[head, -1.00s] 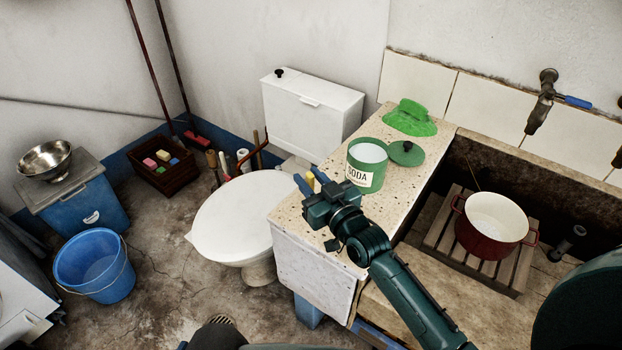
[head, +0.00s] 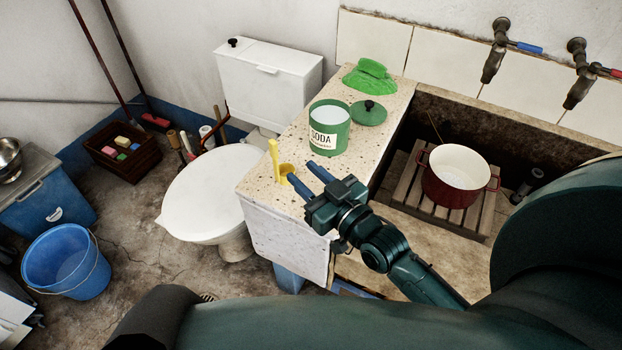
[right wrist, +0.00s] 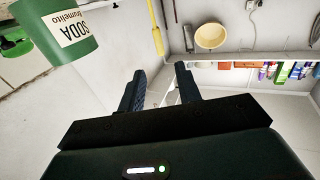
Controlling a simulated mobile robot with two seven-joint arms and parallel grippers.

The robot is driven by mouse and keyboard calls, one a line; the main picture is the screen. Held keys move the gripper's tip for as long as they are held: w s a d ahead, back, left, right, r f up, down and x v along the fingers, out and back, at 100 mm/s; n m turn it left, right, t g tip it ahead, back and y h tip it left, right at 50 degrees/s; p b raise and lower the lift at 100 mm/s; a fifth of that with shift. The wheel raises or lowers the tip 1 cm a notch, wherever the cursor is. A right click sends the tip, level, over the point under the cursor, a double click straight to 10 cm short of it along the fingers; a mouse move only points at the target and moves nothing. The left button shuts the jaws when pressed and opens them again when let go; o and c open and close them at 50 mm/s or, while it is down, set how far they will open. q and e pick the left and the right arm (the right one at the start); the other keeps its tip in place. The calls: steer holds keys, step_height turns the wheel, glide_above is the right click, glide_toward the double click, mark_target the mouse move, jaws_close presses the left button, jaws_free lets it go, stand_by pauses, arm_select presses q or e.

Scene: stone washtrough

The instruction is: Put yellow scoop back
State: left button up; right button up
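The yellow scoop (head: 274,158) stands at the left edge of the speckled counter, its handle pointing up and its small cup at the bottom. Its yellow handle seems to show at the top of the right wrist view (right wrist: 155,30). My right gripper (head: 302,173) is open and empty, with blue fingers just right of the scoop's cup; from here I cannot tell whether they touch. The green SODA tin (head: 327,140) is open behind the gripper, with pale contents. It shows upper left in the right wrist view (right wrist: 62,38). My left gripper is out of view.
The tin's green lid (head: 369,114) and a green brush (head: 370,78) lie on the counter (head: 262,192). A red pot (head: 455,178) stands on a wooden rack in the trough, right. A toilet (head: 205,190) stands left, a blue bucket (head: 68,262) farther left.

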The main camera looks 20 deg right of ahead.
arm_select(q)
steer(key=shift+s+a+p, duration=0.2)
steer(key=shift+p, duration=0.55)
arm_select(e)
steer(key=s+a+f+g+h, duration=0.1)
steer(key=s+a+f+g, duration=0.2)
steer(key=s+f, duration=1)
steer(key=shift+s+a+f+g, duration=0.2)
steer(key=shift+s+f+g, duration=0.1)
steer(key=shift+g, duration=1.6)
